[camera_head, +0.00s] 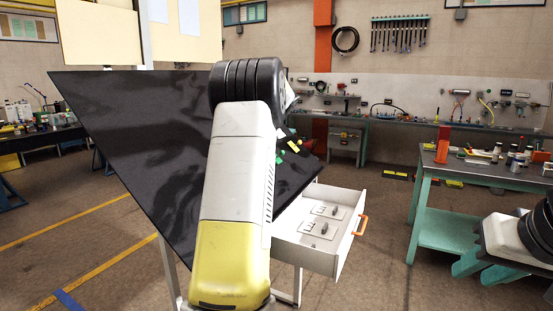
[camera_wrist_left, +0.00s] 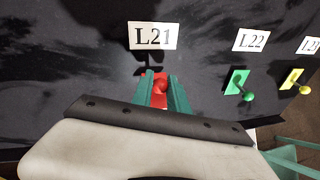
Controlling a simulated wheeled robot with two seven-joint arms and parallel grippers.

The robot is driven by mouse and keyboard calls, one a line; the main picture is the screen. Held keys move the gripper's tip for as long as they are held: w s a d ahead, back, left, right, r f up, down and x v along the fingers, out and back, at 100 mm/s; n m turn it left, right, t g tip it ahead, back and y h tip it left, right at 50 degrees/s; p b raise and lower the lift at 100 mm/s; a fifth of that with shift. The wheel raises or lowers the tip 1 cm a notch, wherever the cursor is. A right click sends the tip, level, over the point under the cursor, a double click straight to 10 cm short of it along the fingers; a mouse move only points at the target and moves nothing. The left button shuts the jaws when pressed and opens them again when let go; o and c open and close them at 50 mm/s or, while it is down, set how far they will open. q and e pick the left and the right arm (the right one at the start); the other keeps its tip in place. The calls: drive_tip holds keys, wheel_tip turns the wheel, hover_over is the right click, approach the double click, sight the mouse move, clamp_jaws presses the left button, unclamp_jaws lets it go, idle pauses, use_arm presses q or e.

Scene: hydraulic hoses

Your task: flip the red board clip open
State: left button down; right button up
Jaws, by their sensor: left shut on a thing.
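The red board clip (camera_wrist_left: 161,86) is on the black board under the white L21 label, between the teal fingers of my left gripper (camera_wrist_left: 163,90). The gripper is shut on it; the fingers partly hide it, and its flip angle is unclear. In the head view my left arm stands in front of the board (camera_head: 130,120) and hides the clip and the left gripper.
A green clip (camera_wrist_left: 238,84) under L22 and a yellow clip (camera_wrist_left: 292,80) sit to the right of the red one. An open white drawer (camera_head: 310,262) with an orange handle juts out below the board. A teal workbench (camera_head: 430,202) stands at right; the floor between is free.

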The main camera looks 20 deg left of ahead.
use_arm(q)
drive_tip(key=shift+a+r+h, duration=0.2)
drive_tip(key=shift+a+h, duration=0.25)
drive_tip(key=shift+h, duration=0.55)
drive_tip(key=shift+a+r+h, duration=0.2)
drive_tip(key=shift+a+h, duration=0.25)
drive_tip(key=shift+h, duration=0.55)
drive_tip(key=c, duration=1.3)
unclamp_jaws()
drive_tip(key=v, duration=0.7)
drive_tip(key=shift+w+r, duration=0.15)
drive_tip(key=shift+r, duration=0.2)
